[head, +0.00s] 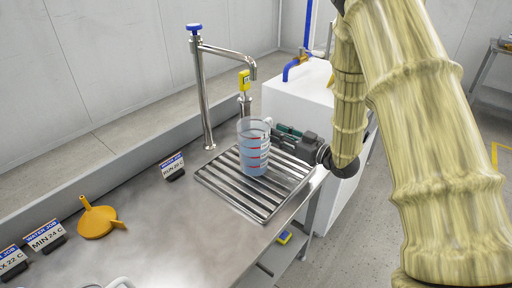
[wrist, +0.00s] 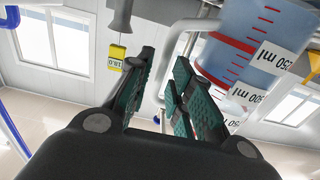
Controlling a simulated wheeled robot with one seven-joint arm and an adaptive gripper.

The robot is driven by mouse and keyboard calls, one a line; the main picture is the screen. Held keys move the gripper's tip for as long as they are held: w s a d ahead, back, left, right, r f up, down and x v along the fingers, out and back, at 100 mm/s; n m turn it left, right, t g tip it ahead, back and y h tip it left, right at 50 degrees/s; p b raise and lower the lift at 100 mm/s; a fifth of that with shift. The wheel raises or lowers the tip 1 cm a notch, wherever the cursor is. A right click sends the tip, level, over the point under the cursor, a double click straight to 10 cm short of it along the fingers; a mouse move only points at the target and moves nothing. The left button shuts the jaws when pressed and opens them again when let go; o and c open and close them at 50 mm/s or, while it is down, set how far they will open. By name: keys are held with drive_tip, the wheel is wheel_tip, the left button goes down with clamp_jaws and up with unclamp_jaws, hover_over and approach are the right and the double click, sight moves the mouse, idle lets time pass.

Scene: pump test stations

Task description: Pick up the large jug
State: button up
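The large jug (head: 254,150) is clear, with red marks and bluish contents. It stands upright on the slatted drain grate (head: 232,192). I cannot tell whether a finger touches the handle.
A tall tap (head: 205,95) with a blue knob stands behind the grate. A yellow display (head: 244,80) is on a post near the jug. An orange funnel (head: 98,221) and small signs (head: 172,167) stand to the left. A white cabinet (head: 300,95) is behind.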

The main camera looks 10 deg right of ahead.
drive_tip(key=shift+x, duration=1.95)
drive_tip(key=shift+s+a+r, duration=0.1)
drive_tip(key=shift+a, duration=0.05)
clamp_jaws()
drive_tip(key=shift+r, duration=0.1)
